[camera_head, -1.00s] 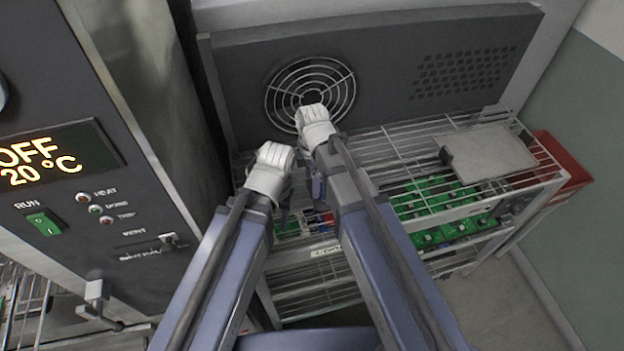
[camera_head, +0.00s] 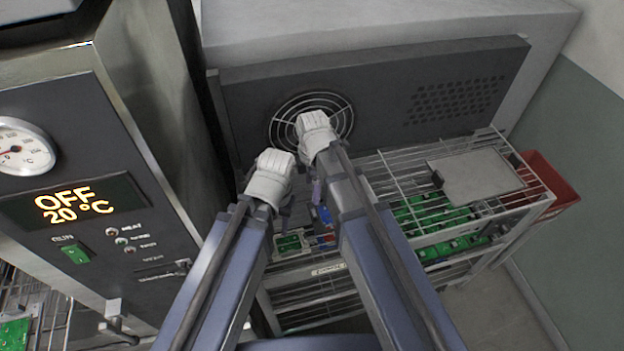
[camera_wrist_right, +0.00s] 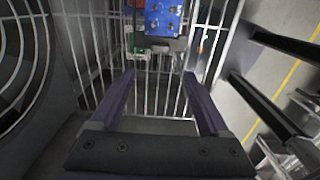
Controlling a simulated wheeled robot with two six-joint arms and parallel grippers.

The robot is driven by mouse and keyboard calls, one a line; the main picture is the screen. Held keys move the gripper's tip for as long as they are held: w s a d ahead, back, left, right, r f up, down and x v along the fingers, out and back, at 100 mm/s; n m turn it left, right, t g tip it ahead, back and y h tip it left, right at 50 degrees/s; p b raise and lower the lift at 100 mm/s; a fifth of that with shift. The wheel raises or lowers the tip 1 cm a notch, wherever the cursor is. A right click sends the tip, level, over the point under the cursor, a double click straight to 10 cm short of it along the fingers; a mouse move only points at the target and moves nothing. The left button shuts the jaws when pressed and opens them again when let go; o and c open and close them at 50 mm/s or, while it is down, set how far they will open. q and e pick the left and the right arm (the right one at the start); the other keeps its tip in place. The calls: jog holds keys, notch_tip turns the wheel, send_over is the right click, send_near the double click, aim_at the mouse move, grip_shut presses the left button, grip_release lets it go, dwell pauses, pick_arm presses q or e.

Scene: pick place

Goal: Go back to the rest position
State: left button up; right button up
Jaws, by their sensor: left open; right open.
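My left gripper (camera_head: 286,207) is at the end of the lower left arm in the head view, in front of the wire rack. It is open and its fingers are mostly hidden by the wrist. My right gripper (camera_head: 317,191) is close beside it, just to the right, over the rack. The right wrist view shows the right gripper (camera_wrist_right: 161,92) open, with its two fingers apart and nothing between them. Both arms reach forward, with their wrists near the round fan grille (camera_head: 312,114).
The wire rack (camera_head: 470,171) holds several green circuit boards (camera_head: 435,213) and a grey plate (camera_head: 476,176). A blue part (camera_wrist_right: 163,17) lies on it. A red bin (camera_head: 549,184) is at its right. The oven panel (camera_head: 85,208), reading OFF and 20 °C, stands close on the left.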

jog(key=s+d+m, duration=0.3)
jog(key=d+m, duration=0.3)
jog(key=m, duration=0.4)
jog(key=s+d+m, duration=0.3)
jog(key=d+m, duration=0.4)
jog(key=m, duration=0.3)
pick_arm(q)
notch_tip(320, 180, down, 9)
jog(key=b, duration=0.9)
pick_arm(e)
jog(key=s+a+f+n, duration=0.1)
jog(key=a+f, duration=0.2)
jog(key=s+a+f+n, duration=0.1)
jog(key=s+a+f, duration=0.1)
jog(key=a+f, duration=0.1)
jog(key=s+a+f+n+h, duration=0.1)
jog(key=s+a+f, duration=0.1)
jog(key=a, duration=0.2)
jog(key=shift+s+a+f, duration=0.1)
jog(key=shift+a+f, duration=0.2)
jog(key=shift+f, duration=0.1)
pick_arm(q)
jog(key=shift+f, duration=0.1)
pick_arm(e)
jog(key=shift+s+a+f+n, duration=0.1)
jog(key=shift+s+a+n, duration=0.15)
jog(key=shift+a+n, duration=0.05)
